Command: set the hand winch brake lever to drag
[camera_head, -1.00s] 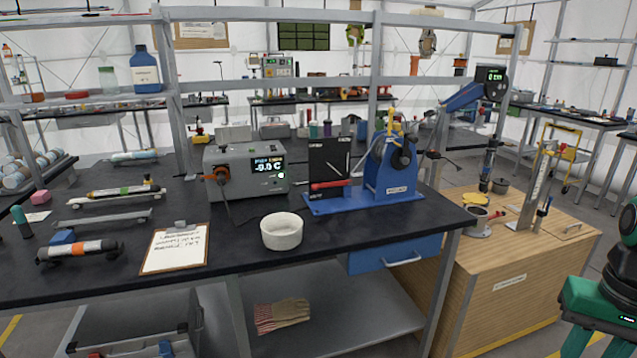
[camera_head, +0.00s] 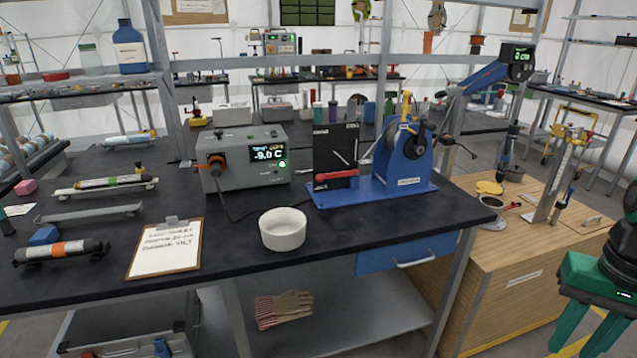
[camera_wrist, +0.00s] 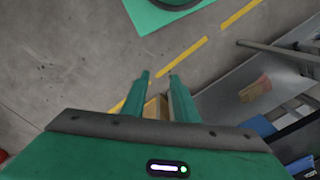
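The hand winch is a blue stand (camera_head: 405,165) on a blue base plate on the dark bench. A dark round part shows on its side, and a yellow part (camera_head: 406,104) stands up at its top. A black panel (camera_head: 334,148) stands at the left of the base, with a red-handled lever (camera_head: 335,175) lying about level across its lower part. Which part is the brake lever, and the panel's marks, are too small to tell. My green gripper (camera_head: 577,345) is at the lower right, well apart from the winch. In the wrist view its fingers (camera_wrist: 159,76) are apart and empty.
A grey box with a display (camera_head: 242,158) stands left of the winch. A white bowl (camera_head: 283,229) and a clipboard (camera_head: 167,249) are near the bench's front edge. A wooden cabinet (camera_head: 500,295) is between the bench and my gripper. Gloves (camera_head: 284,309) lie on the lower shelf.

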